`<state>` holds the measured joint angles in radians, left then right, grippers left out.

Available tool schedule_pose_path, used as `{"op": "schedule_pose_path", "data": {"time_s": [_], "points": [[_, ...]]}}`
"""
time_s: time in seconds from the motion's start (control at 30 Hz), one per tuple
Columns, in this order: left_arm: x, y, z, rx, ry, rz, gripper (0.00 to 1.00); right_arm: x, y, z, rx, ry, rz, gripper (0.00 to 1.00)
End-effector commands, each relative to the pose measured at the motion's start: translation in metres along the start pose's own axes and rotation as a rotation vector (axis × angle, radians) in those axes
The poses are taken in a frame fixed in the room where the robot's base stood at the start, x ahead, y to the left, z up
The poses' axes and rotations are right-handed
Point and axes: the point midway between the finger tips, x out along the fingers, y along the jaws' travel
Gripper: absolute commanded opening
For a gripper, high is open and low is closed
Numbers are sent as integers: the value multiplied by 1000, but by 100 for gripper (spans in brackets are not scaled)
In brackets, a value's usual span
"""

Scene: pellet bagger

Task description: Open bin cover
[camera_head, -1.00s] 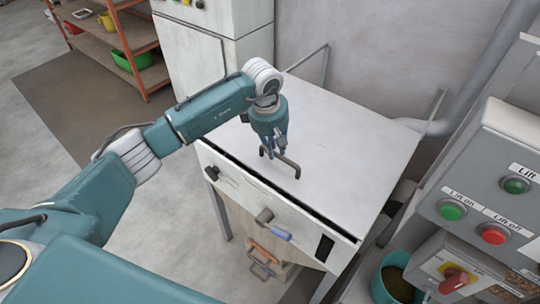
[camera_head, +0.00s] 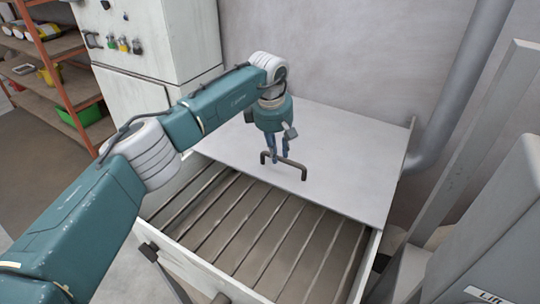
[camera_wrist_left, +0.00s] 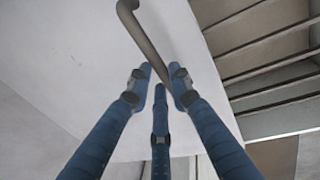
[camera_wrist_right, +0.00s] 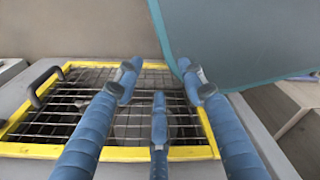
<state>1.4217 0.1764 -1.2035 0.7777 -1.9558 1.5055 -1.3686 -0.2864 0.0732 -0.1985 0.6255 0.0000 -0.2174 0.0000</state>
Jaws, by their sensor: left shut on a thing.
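The bin cover (camera_head: 345,155) is a flat pale grey plate with a dark bracket handle (camera_head: 296,164) near its front edge. It lies over the back part of the bin (camera_head: 262,240), and the front part is uncovered, showing a row of slats. My left gripper (camera_head: 274,158) is shut on the handle's left part. The left wrist view shows its blue fingers (camera_wrist_left: 157,82) on both sides of the handle bar (camera_wrist_left: 145,40). My right gripper (camera_wrist_right: 160,80) shows only in its wrist view, fingers apart and empty, above a yellow-framed grate (camera_wrist_right: 110,154).
A white cabinet (camera_head: 140,90) with knobs stands behind the bin at left. An orange shelf (camera_head: 62,75) with a green tub is at far left. A grey wall (camera_head: 320,50) and a pipe (camera_head: 455,100) are behind. Grey panels (camera_head: 500,200) stand at right.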

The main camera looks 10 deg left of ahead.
Motion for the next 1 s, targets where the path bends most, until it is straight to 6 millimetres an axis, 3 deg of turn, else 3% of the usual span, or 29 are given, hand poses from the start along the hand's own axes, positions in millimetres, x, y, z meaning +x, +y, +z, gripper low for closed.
{"op": "schedule_pose_path", "data": {"time_s": [0.2, 0.5, 0.53, 0.6, 1.0], "points": [[1, 5, 1, 0, 5, 2, 0, 1, -4, 26, -2, -36, -4, 40], [0, 5, 0, 0, 6, 2, 0, 1, 2, 23, -5, -32, 2, 40], [0, 5, 0, 0, 6, 1, 26, 1, 2, 22, -5, -30, 2, 40], [0, 4, 1, 0, 6, 1, 39, 1, 3, 19, -5, -26, 3, 40], [-7, 5, 1, 0, 4, 3, 39, 1, 5, 16, -5, -21, 5, 40]]}}
